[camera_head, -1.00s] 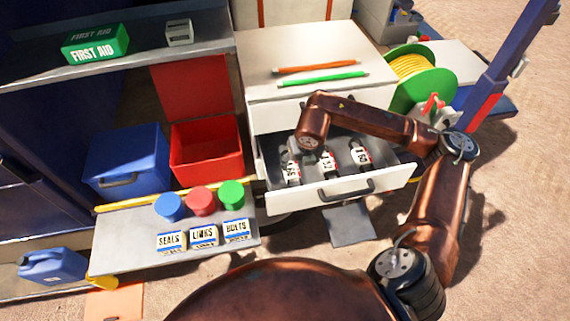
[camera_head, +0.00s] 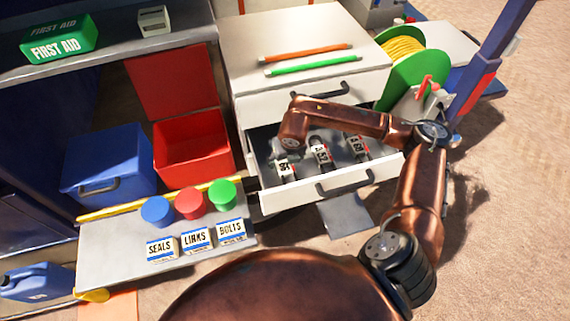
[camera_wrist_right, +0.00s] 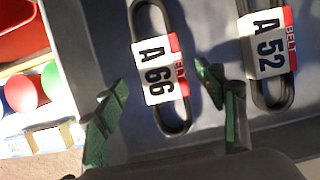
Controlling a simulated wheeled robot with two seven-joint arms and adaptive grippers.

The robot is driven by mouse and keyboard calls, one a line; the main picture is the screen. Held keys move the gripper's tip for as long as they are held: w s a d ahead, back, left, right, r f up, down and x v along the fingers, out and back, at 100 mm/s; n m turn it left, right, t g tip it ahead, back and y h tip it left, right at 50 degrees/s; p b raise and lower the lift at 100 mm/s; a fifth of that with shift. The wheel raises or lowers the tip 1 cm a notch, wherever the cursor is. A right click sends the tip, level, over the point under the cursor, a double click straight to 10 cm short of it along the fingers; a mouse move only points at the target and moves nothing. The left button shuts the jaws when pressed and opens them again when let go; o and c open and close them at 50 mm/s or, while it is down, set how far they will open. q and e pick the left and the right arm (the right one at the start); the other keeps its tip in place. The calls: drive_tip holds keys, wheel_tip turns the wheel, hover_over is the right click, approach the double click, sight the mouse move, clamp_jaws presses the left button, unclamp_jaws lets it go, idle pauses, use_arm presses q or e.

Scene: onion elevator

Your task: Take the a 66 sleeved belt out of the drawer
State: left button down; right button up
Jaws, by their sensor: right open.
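The A 66 sleeved belt (camera_wrist_right: 158,72) is a dark loop with a white and red label, lying flat in the open drawer (camera_head: 330,188). In the head view the belt (camera_head: 284,168) is the leftmost one. My right gripper (camera_wrist_right: 162,82) is open above it, with one green finger on each side of the belt in the wrist view. The fingers look apart from the belt, though the height gap is hard to judge. In the head view my wrist hides most of the right gripper (camera_head: 281,152). My left gripper is not in view.
The A 52 belt (camera_wrist_right: 267,45) lies close beside the right finger. A third belt (camera_head: 357,147) lies further right. The drawer's front wall and handle (camera_head: 345,182) stand nearby. A shelf (camera_head: 110,258) with colored lids and labeled boxes is left of the drawer.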

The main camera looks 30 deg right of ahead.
sight(285, 163)
drive_tip(key=shift+x, duration=1.2)
drive_tip(key=shift+w+d+f+p, duration=0.1)
drive_tip(key=shift+d+f+p, duration=0.05)
drive_tip(key=shift+f+p, duration=0.15)
drive_tip(key=shift+c, duration=0.2)
drive_tip(key=c, duration=0.9)
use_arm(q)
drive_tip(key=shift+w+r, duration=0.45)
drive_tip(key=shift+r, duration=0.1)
use_arm(e)
drive_tip(key=c, duration=0.4)
drive_tip(key=shift+r, duration=0.1)
drive_tip(key=shift+c, duration=0.2)
